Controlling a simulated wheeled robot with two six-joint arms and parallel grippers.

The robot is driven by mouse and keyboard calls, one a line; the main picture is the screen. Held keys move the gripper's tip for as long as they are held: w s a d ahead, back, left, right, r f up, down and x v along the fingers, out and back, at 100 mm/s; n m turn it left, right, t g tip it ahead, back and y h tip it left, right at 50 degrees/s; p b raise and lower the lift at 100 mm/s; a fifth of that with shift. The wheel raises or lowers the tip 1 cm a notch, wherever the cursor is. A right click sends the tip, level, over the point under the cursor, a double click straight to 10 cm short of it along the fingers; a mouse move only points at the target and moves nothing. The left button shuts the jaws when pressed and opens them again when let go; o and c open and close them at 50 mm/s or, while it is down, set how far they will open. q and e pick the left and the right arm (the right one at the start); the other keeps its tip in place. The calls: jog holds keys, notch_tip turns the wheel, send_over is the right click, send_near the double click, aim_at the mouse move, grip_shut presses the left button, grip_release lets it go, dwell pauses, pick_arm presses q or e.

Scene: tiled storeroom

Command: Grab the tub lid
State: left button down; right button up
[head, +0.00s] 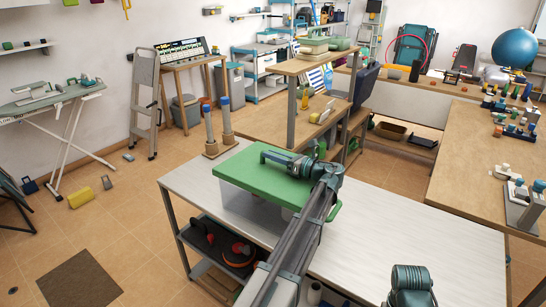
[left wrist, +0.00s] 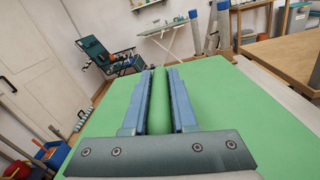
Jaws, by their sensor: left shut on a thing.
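The tub lid (head: 240,170) is a flat green slab with a raised handle bar. It lies over a pale, see-through tub (head: 238,203) on the white-topped table; I cannot tell whether lid and tub touch all round. The lid fills much of the left wrist view (left wrist: 245,110). My left gripper (head: 266,157) is low over the lid, shut on its green handle bar. In the left wrist view the two blue-grey fingers (left wrist: 160,75) lie along both sides of the bar. My right gripper is not in view; only a part of my right arm shows at the bottom.
The white table (head: 400,225) is clear to the right of the tub. Black and orange items (head: 237,252) lie on its lower shelf. Two blue-topped posts (head: 225,118) stand behind the tub. A wooden bench (head: 480,150) with small objects is at the right.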

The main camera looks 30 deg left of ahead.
pick_arm(q)
jog(key=w+d+r, duration=0.1)
jog(key=w+d, duration=0.2)
jog(key=w, duration=0.4)
jog(key=w+d+r, duration=0.1)
jog(key=w+d, duration=0.3)
jog(key=w, duration=0.3)
jog(key=shift+d+p, duration=0.2)
jog(key=shift+p, duration=0.25)
jog(key=shift+d, duration=0.1)
